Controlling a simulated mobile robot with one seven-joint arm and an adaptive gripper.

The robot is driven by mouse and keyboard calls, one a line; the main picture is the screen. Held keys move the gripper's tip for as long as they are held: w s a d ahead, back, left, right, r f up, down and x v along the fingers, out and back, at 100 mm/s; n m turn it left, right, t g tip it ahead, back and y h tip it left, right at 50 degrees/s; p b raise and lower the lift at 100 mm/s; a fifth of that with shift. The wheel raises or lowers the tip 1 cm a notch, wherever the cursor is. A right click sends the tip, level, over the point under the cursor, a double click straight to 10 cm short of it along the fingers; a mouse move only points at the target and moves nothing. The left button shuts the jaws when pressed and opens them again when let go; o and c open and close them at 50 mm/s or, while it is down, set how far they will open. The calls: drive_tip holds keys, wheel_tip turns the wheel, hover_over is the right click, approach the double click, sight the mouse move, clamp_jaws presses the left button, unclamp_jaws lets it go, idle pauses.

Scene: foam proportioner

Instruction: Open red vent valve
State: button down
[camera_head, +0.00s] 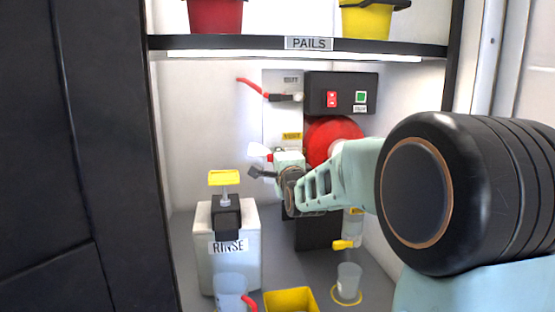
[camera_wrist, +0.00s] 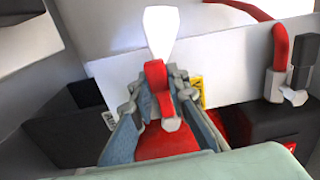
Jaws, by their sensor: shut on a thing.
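The red vent valve handle (camera_wrist: 157,76) is upright between the two fingers of my gripper (camera_wrist: 157,97) in the wrist view. A bright white cone (camera_wrist: 160,30) shows just beyond the handle. In the head view, my gripper (camera_head: 268,170) is at the panel, and a small red bit of the valve (camera_head: 269,157) shows beside it. The yellow label (camera_head: 291,136) is just above my gripper. My arm and gripper hide most of the valve there.
A red drum (camera_head: 333,134) sits right behind my arm. A black control box (camera_head: 341,94) is above it. A rinse container (camera_head: 228,272), yellow bin (camera_head: 291,300) and clear cup (camera_head: 348,277) stand below. The shelf (camera_head: 230,43) spans above.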

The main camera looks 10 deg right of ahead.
drive_tip(key=shift+r, duration=0.2)
drive_tip(key=c, duration=1.8)
unclamp_jaws()
drive_tip(key=shift+f, duration=0.1)
drive_tip(key=shift+c, duration=0.2)
drive_tip(key=s, duration=0.7)
drive_tip(key=shift+s, duration=0.2)
